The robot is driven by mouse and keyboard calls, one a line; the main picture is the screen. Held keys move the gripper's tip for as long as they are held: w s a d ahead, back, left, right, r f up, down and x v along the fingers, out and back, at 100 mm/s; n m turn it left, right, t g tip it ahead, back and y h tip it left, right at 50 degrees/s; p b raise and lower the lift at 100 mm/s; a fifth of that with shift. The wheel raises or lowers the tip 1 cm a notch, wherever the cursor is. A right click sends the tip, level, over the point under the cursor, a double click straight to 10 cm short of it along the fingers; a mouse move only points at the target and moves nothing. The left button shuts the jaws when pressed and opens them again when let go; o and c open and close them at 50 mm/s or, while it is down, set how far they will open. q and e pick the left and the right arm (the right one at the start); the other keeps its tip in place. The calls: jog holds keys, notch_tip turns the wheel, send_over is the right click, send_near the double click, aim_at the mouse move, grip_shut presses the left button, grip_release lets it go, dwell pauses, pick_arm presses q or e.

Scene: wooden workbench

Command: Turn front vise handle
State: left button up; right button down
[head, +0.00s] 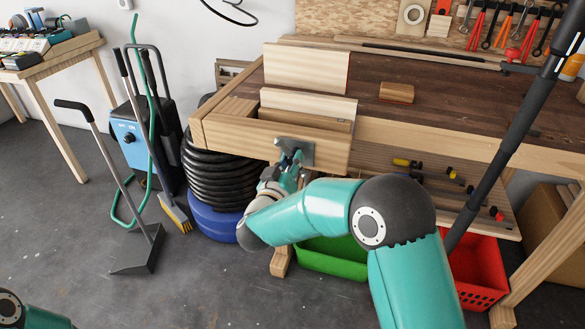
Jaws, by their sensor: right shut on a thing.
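The front vise is a wooden jaw (235,133) on the front left of the workbench (480,142), with a grey metal plate (308,153) on its face. My right arm reaches up to the plate from below. My right gripper (290,160) is at the front of the plate, shut on the vise handle. The handle is small here and mostly hidden by the gripper, so its angle is hard to tell. Pale boards stand upright at the vise, one (305,68) behind another. Only a teal part of my left arm shows at the bottom left; its gripper is out of view.
A black hose coil (215,170) on a blue drum (215,222) stands left of the vise. A green crate (335,258) and a red crate (480,265) sit below the bench. A wooden block (396,92) lies on top. A dustpan (140,250) stands on open floor.

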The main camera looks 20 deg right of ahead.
jog(key=m+b, duration=0.2)
jog(key=f+m+b, duration=0.1)
jog(key=m+b, duration=0.1)
jog(key=m, duration=0.1)
jog(key=shift+s+f+m, duration=0.1)
jog(key=shift+m, duration=0.2)
jog(key=m+b, duration=0.8)
jog(key=m, duration=0.1)
jog(key=m+b, duration=0.4)
jog(key=shift+f+m, duration=0.1)
jog(key=shift+m, duration=0.2)
jog(key=m+b, duration=0.4)
jog(key=m, duration=0.1)
jog(key=shift+b, duration=0.4)
jog(key=m+b, duration=0.3)
jog(key=m, duration=0.2)
jog(key=m+b, duration=0.1)
jog(key=m, duration=0.1)
jog(key=shift+m, duration=0.3)
jog(key=m, duration=0.4)
jog(key=shift+m, duration=0.4)
